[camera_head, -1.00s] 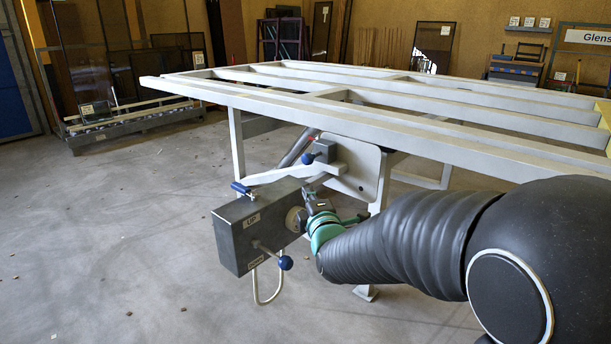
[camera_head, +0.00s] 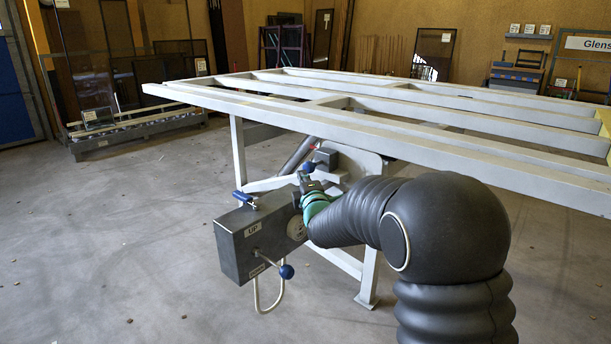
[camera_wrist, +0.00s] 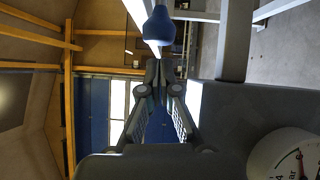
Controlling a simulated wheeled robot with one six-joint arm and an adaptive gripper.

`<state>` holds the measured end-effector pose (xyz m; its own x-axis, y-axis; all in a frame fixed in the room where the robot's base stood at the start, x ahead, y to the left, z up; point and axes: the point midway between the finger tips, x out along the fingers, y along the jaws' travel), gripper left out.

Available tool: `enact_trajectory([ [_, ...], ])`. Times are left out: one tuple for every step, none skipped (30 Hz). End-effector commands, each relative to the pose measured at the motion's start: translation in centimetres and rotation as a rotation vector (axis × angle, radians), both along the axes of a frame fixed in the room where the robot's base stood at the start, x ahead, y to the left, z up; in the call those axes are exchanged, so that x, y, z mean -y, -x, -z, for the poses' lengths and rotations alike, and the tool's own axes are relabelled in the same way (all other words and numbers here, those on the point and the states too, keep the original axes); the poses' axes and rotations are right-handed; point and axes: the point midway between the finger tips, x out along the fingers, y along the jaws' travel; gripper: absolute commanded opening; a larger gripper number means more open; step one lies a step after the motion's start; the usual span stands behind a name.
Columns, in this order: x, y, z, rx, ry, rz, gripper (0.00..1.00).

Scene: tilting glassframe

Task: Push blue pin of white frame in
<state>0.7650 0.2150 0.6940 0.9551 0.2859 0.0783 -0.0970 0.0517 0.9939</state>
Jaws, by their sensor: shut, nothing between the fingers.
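The white frame (camera_head: 350,128) is a large tilting table of long bars. The blue pin (camera_head: 308,167) has a dark blue rounded knob and sits by a grey block below the frame's near edge. In the wrist view the blue pin's knob (camera_wrist: 159,27) shows at the top, just beyond my fingertips. My gripper (camera_wrist: 158,72) is shut and empty, its fingertips in line with the knob. I cannot tell whether they touch it. In the head view my gripper is small and partly hidden by my wrist, just below the knob.
A grey control box (camera_head: 250,245) marked "UP" hangs close beside my wrist, with a blue lever (camera_head: 243,198) on top and a blue ball knob (camera_head: 286,271) in front. A round gauge (camera_wrist: 290,158) is near in the wrist view.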

Motion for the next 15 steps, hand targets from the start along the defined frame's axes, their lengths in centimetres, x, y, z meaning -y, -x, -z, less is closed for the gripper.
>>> enact_trajectory([
  [0.21, -0.43, -0.02, -0.001, 0.001, 0.000, 0.00],
  [0.31, -0.62, -0.05, 0.000, 0.002, -0.001, 0.00],
  [0.42, -0.82, -0.06, -0.001, 0.001, 0.000, 0.00],
  [0.50, -0.94, -0.07, -0.001, 0.001, 0.000, 0.00],
  [0.56, -1.03, -0.08, -0.001, 0.001, 0.000, 0.00],
  [0.62, -1.12, -0.09, -0.001, 0.000, 0.000, 0.00],
  [0.63, -1.14, -0.09, -0.001, 0.000, -0.001, 0.00],
  [0.64, -1.17, -0.10, -0.001, 0.000, -0.001, 0.00],
  [0.65, -1.18, -0.10, -0.001, 0.000, -0.001, 0.00],
  [0.64, -1.18, -0.10, -0.001, 0.000, -0.001, 0.00],
  [0.64, -1.18, -0.10, -0.001, 0.000, -0.001, 0.00],
  [0.63, -1.17, -0.10, -0.001, 0.000, -0.001, 0.00],
  [0.62, -1.16, -0.10, -0.001, 0.000, -0.001, 0.00],
  [0.62, -1.16, -0.10, -0.001, 0.000, -0.001, 0.00],
  [0.62, -1.16, -0.11, -0.001, 0.000, -0.001, 0.00],
])
